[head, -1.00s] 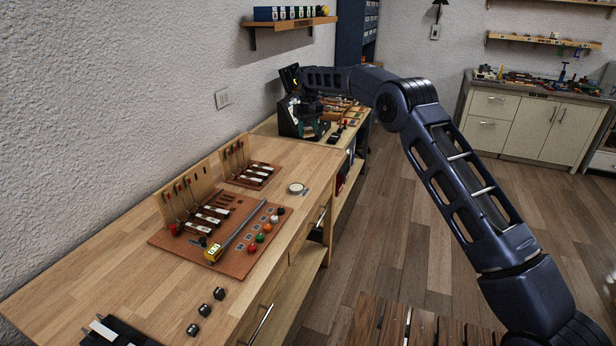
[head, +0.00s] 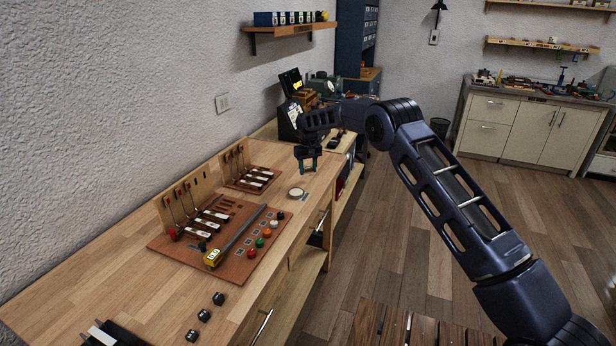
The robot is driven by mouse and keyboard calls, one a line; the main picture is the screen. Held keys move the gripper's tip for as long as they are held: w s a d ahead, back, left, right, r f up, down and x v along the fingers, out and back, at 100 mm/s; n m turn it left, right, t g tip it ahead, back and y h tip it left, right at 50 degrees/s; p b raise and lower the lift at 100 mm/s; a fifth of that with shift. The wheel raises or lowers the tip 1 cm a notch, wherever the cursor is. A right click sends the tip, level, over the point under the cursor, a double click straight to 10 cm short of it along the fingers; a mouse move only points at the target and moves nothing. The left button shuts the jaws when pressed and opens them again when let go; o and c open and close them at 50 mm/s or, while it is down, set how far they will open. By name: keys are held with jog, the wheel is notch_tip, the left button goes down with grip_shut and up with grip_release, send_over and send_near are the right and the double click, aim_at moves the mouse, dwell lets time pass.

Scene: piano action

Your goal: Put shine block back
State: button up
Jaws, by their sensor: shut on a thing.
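My gripper (head: 307,165) points down above the far end of the long wooden workbench, just beyond a round pale tin (head: 296,192). Several small dark blocks with pale marks (head: 204,314) stand in a row near the bench's front edge. A brown board (head: 232,270) on the bench holds levers, a yellow-ended grey bar (head: 240,233) and several coloured knobs (head: 267,233).
A second bench with a dark stand (head: 288,118) and tools lies beyond my gripper. A wall shelf (head: 290,28) hangs above. The workbench's near left (head: 110,260) is clear.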

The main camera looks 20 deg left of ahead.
aim_at(308, 171)
jog(key=shift+f, duration=1.85)
jog(key=shift+f, duration=0.15)
jog(key=o, duration=0.9)
notch_tip(308, 171, up, 12)
jog(key=shift+r, duration=0.15)
